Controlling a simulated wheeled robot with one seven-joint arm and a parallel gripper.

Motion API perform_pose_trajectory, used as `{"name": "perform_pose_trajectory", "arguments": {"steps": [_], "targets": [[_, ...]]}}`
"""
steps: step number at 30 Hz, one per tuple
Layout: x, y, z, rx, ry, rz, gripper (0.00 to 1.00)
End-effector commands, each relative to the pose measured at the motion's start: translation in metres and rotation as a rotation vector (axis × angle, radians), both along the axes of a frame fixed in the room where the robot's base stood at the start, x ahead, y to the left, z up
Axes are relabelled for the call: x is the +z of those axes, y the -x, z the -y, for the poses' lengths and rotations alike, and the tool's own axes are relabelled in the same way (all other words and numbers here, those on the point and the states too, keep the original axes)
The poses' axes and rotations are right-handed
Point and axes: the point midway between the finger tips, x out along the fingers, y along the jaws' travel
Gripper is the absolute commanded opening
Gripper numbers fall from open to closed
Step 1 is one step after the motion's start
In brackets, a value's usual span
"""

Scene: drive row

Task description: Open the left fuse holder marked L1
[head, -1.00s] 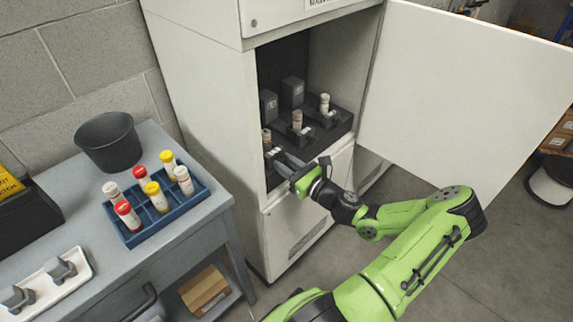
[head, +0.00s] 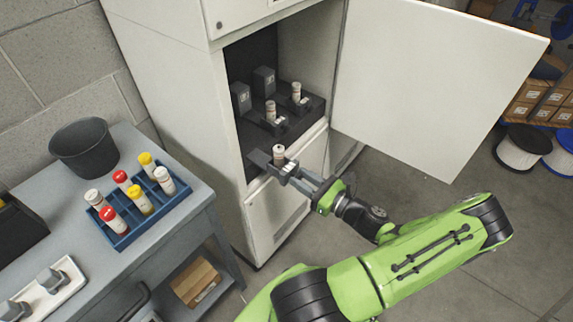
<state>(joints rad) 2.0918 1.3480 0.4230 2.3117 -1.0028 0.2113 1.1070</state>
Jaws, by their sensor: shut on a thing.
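The left fuse holder (head: 258,158) is a dark grey slide at the near left of the open cabinet. It juts out past the front edge of the black shelf, with a pale fuse (head: 278,154) standing upright in it. My gripper (head: 288,174) is shut on the front of this holder; the fingers hide part of the grip. The middle holder (head: 274,124) and the right holder (head: 300,102) sit back on the shelf, each with an upright pale fuse. Any L1 marking is too small to read.
On the left bench are a blue rack (head: 125,240) of red-, yellow- and white-capped fuses, a dark bin (head: 84,150) and a white tray (head: 70,272) with grey parts.

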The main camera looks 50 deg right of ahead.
Motion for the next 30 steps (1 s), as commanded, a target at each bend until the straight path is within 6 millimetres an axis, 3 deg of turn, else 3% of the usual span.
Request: {"name": "perform_pose_trajectory", "arguments": {"steps": [10,11,16,25,30], "targets": [[-0.001,0.005,0.0,0.001,0.0,0.0,0.0],[-0.001,0.005,0.0,0.001,0.0,0.0,0.32],[0.0,0.005,0.0,0.001,0.0,0.001,0.56],[0.0,0.008,0.0,-0.001,0.001,0.001,0.56],[0.001,0.041,0.003,-0.006,0.002,-0.003,0.56]]}}
